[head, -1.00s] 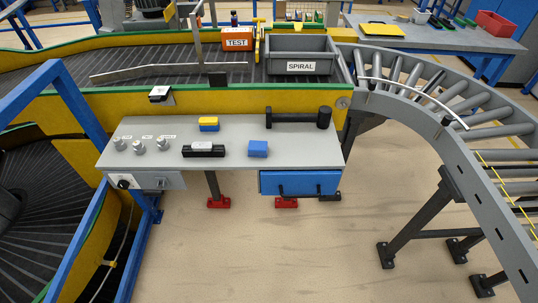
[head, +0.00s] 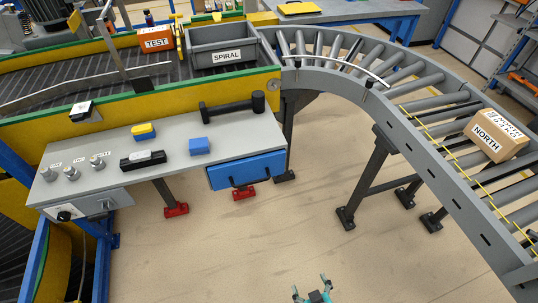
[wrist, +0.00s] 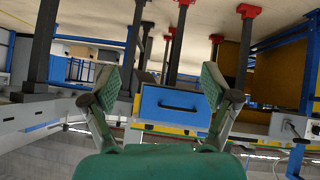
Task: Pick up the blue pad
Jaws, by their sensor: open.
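The blue pad (head: 199,146) is a small blue block lying on the grey worktable (head: 232,132), right of a black holder with a grey top. In the head view my gripper (head: 310,284) is low at the bottom edge, over the floor, well apart from the pad. Its fingers are spread and empty. In the wrist view my gripper (wrist: 160,82) shows two open fingers with green pads. Beyond them is the blue drawer (wrist: 174,106) under the table. The pad cannot be made out in the wrist view.
A yellow-and-blue block (head: 144,131), a black holder (head: 143,160), a black hammer-like tool (head: 232,107) and several knobs are on the table. The grey SPIRAL bin (head: 222,46) stands behind. A roller conveyor (head: 440,150) carries a NORTH box (head: 497,136). Open floor lies in front.

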